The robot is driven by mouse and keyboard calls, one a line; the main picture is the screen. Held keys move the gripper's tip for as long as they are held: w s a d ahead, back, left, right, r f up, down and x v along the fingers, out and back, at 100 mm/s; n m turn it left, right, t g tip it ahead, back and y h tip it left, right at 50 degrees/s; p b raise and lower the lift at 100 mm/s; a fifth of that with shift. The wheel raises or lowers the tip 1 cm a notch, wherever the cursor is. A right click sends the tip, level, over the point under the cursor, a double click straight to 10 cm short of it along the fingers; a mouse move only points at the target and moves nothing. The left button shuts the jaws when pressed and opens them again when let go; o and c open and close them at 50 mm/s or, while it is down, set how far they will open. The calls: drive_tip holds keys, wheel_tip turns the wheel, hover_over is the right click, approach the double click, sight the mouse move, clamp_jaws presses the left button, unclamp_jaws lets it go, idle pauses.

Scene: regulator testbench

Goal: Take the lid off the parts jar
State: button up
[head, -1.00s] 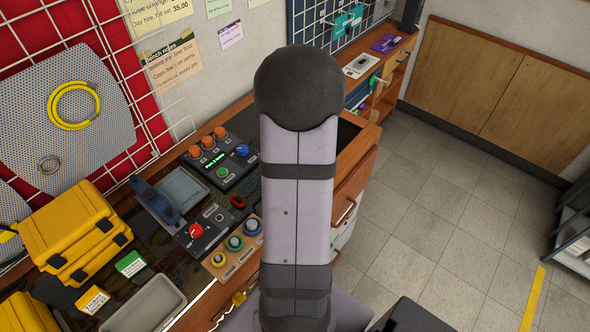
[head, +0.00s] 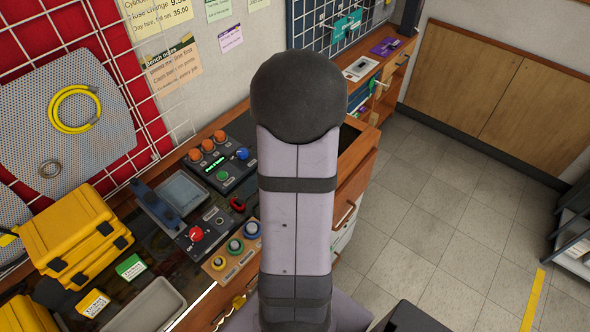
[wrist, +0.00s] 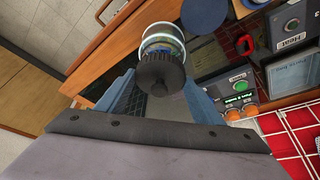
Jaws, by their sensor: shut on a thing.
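The parts jar (wrist: 162,36) shows in the wrist view as a clear glass body with blue and yellow contents. Its black ribbed lid (wrist: 160,72) faces the wrist camera, in front of the glass. My gripper (wrist: 155,82) has its blue fingers on either side of the lid and is shut on it. The glass shows directly beyond the lid, and I cannot tell whether lid and jar are apart. In the head view my arm hides the jar, the lid and my gripper.
On the bench are a control box with orange knobs (head: 222,163), a panel with a red knob (head: 196,234), a board with coloured rings (head: 233,247), yellow cases (head: 68,232) and a grey tray (head: 150,308). A dark blue disc (wrist: 205,13) is beside the jar in the wrist view.

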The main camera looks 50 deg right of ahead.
wheel_tip(320, 180, up, 7)
drive_tip(key=shift+r+b, duration=0.1)
drive_tip(key=shift+b, duration=0.4)
drive_tip(key=shift+w+d, duration=0.15)
drive_tip(key=w+a+f+n+t+y+p, duration=0.1)
drive_tip(key=w+a+f+n, duration=0.25)
drive_tip(key=w+a, duration=0.45)
drive_tip(key=w+a+f+n+y, duration=0.2)
drive_tip(key=w+a+f+n, duration=0.15)
drive_tip(key=a, duration=0.95)
drive_tip(key=s+d+m+g+h+p, duration=0.1)
drive_tip(key=s+d+m+h+p, duration=0.2)
drive_tip(key=s+d+m+p, duration=0.65)
drive_tip(key=s+f+b, duration=0.1)
drive_tip(key=b, duration=0.1)
drive_tip(key=s+d+f+n+b, duration=0.1)
drive_tip(key=f+b, duration=0.1)
drive_tip(key=s+f+n+b, duration=0.1)
drive_tip(key=b, duration=0.2)
drive_tip(key=shift+d+f+n, duration=0.2)
drive_tip(key=shift+f+n, duration=0.05)
drive_tip(key=shift+f, duration=0.55)
drive_tip(key=shift+f+b, duration=0.3)
drive_tip(key=shift+f, duration=1.75)
